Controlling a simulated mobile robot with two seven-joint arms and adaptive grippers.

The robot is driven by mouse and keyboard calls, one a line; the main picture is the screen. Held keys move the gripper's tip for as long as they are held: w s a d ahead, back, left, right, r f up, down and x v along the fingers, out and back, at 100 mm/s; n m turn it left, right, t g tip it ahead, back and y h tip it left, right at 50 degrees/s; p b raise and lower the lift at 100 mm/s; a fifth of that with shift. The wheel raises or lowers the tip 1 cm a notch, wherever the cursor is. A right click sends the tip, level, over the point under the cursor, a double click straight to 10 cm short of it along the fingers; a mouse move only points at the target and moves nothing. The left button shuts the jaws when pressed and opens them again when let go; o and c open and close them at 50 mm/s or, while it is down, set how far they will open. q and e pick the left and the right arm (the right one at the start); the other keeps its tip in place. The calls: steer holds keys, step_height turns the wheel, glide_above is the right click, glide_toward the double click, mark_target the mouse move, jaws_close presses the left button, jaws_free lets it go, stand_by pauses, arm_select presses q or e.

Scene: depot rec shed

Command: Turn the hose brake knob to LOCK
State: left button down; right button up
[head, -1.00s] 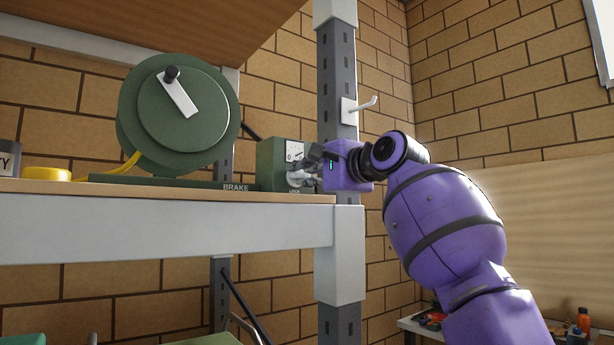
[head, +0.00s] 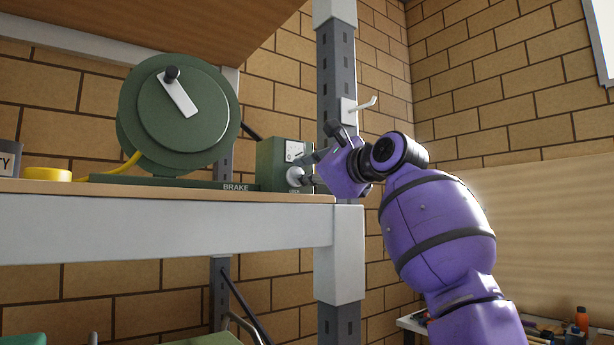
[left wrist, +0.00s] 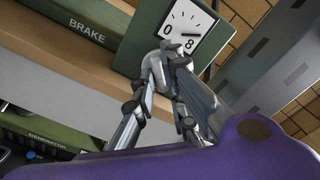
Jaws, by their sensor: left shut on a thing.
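The green brake box (head: 268,163) stands at the right end of the shelf, with a white dial (head: 294,151) on its face. The pale round brake knob (head: 293,174) is below the dial, just above a small label. My left gripper (head: 304,180) reaches it from the right, rolled over, with its fingertips closed around the knob. In the left wrist view the fingers (left wrist: 167,67) pinch the pale knob (left wrist: 153,64) under the dial (left wrist: 182,29). The fingers hide part of the knob, so its exact setting cannot be read. My right gripper does not show.
A green hose reel (head: 188,115) with a white crank and yellow hose stands left of the box. The grey shelf post (head: 337,80) with a white hook (head: 365,104) rises close behind my gripper. The shelf edge (head: 180,228) runs just below.

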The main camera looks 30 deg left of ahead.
arm_select(q)
steer(key=shift+m, duration=3.5)
steer(key=c, duration=1.8)
jaws_free()
steer(key=v, duration=1.2)
steer(key=shift+s, duration=0.1)
